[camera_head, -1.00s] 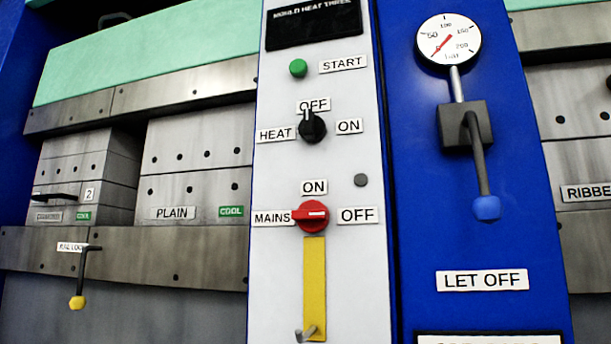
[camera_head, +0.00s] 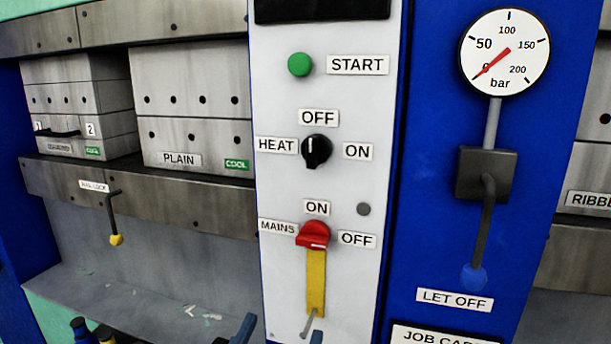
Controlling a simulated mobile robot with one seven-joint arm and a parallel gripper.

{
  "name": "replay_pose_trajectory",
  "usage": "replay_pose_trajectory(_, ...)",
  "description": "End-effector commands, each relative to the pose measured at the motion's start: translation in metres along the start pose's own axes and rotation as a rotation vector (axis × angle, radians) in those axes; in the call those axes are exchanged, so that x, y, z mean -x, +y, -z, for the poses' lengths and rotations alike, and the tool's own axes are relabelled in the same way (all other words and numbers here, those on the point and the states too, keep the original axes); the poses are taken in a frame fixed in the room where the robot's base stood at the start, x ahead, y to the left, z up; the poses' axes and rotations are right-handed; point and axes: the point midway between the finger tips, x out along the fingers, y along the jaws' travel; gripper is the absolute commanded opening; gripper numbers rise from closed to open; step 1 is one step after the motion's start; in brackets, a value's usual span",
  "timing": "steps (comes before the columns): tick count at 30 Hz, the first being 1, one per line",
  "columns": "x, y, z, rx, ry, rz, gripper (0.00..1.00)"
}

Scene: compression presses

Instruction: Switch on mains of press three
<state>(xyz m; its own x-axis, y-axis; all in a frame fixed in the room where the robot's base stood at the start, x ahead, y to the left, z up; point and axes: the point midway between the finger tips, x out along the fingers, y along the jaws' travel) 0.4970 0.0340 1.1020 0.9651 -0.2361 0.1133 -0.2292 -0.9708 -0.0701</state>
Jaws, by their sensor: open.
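The mains switch (camera_head: 313,235) is a red rotary knob on the white control panel (camera_head: 350,285), headed MOULD HEAT THREE in the earlier frame. An ON label (camera_head: 317,208) sits above it, a MAINS label (camera_head: 278,227) to its left and an OFF label (camera_head: 357,240) to its right. The knob's bar lies crosswise, with a white stripe towards the OFF side. A yellow strip (camera_head: 316,280) hangs below it with a small metal hook (camera_head: 308,325) at its lower end.
Above are the black heat knob (camera_head: 316,151), pointing up to OFF, and the green START button (camera_head: 299,64). A blue column (camera_head: 425,170) at right carries a gauge (camera_head: 504,51) and a projecting lever (camera_head: 485,225). A rail lock lever (camera_head: 114,220) sticks out at left.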

Motion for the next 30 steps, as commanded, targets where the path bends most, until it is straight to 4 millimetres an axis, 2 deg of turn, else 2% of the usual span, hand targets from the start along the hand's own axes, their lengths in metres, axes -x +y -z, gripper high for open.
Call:
replay_pose_trajectory(1, 0.001, -0.003, 0.022, 0.010, -0.020, -0.007, 0.82)
replay_pose_trajectory(9, 0.017, -0.005, 0.059, 0.049, -0.085, -0.051, 0.82)
replay_pose_trajectory(15, 0.027, -0.004, 0.073, 0.070, -0.107, -0.073, 0.82)
replay_pose_trajectory(20, 0.029, -0.004, 0.073, 0.075, -0.112, -0.078, 0.82)
replay_pose_trajectory(26, 0.008, -0.002, 0.073, 0.076, -0.110, -0.082, 0.82)
replay_pose_trajectory(30, -0.021, 0.001, 0.071, 0.076, -0.110, -0.082, 0.82)
